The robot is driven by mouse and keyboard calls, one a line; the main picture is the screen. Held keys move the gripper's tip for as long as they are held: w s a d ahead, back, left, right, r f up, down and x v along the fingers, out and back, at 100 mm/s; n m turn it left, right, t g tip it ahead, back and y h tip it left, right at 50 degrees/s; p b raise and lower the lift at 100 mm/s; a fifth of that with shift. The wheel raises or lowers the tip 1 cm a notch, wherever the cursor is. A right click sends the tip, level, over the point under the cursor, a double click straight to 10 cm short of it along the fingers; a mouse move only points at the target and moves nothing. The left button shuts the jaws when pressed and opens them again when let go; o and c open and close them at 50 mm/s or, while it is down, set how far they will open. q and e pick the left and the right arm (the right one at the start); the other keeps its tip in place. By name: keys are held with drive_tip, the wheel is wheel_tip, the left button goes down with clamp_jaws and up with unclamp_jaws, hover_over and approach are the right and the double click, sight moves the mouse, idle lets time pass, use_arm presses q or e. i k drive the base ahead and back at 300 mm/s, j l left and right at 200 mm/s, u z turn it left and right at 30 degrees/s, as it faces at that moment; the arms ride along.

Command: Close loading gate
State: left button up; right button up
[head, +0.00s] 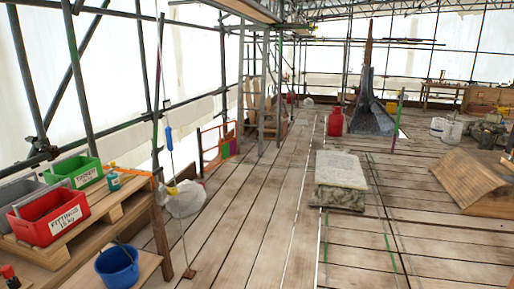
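A small orange-framed gate (203,152), which appears to be the loading gate, stands at the left edge of the deck, left of the scaffold tower. Green and purple pieces show at its right end. It is small in the head view, and I cannot tell whether it stands open or closed. Neither of my grippers shows in the head view.
At left, a wooden bench (121,208) holds red (50,215) and green (74,172) crates; a blue bucket (117,265) is in front. A stone block (341,170) stands mid-deck. The planks between are clear.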

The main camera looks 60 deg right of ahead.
sight(233, 143)
drive_tip(key=z, duration=1.65)
drive_tip(key=i+z, duration=0.35)
drive_tip(key=i, duration=3.55)
drive_tip(key=i+l, duration=0.1)
drive_tip(key=i, duration=2.2)
drive_tip(key=i+l, duration=0.1)
drive_tip(key=i, duration=2.2)
drive_tip(key=j+u, duration=0.05)
drive_tip(key=j, duration=0.1)
